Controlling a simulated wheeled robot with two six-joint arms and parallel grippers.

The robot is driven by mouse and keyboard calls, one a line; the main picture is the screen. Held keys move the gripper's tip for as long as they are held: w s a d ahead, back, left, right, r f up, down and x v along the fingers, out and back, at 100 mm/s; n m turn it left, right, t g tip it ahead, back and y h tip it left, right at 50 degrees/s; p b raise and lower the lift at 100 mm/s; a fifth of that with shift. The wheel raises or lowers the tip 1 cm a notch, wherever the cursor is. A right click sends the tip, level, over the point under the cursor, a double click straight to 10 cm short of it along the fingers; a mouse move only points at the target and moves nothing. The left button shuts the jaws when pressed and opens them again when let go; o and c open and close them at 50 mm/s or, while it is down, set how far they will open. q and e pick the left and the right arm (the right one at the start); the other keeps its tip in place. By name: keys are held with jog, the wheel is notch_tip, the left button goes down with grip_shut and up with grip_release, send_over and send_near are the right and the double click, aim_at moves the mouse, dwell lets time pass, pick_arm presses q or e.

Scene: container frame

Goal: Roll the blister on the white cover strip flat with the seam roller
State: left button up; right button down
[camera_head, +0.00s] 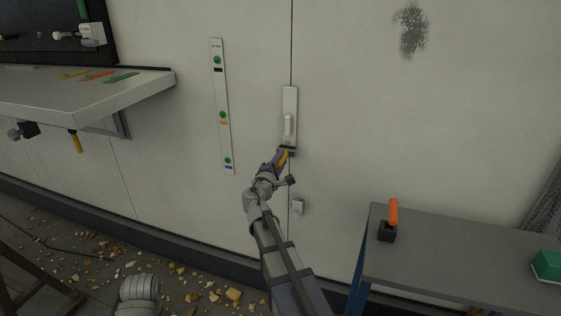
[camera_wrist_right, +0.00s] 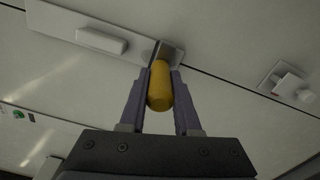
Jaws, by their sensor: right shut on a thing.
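The white cover strip (camera_head: 290,98) runs upright over the wall seam; it also shows in the wrist view (camera_wrist_right: 60,24). The blister (camera_head: 288,125) is a raised, elongated bump on its lower part, seen in the wrist view (camera_wrist_right: 102,41) too. My right gripper (camera_head: 282,157) is shut on the yellow handle of the seam roller (camera_wrist_right: 160,88). The roller's grey head is at the strip's lower end, below the blister. I cannot tell whether it touches the strip. My left gripper is not in view.
A white panel with green buttons (camera_head: 223,100) is left of the strip. A small white fitting (camera_head: 298,207) sits below. A shelf (camera_head: 130,97) juts out at left. A grey bench (camera_head: 440,255) at right bears an orange-handled tool (camera_head: 393,211) and a green box (camera_head: 547,265).

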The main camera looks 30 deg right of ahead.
jog(key=shift+r, duration=0.15)
jog(key=shift+w+d+r+p, duration=0.1)
jog(key=shift+r+p, duration=1.4)
jog(key=shift+r, duration=0.05)
jog(key=shift+f, duration=0.15)
jog(key=shift+f+b, duration=1.45)
jog(key=shift+b, duration=0.15)
jog(key=shift+f, duration=0.1)
notch_tip(320, 180, down, 3)
jog(key=b, duration=0.3)
jog(key=shift+r, duration=0.2)
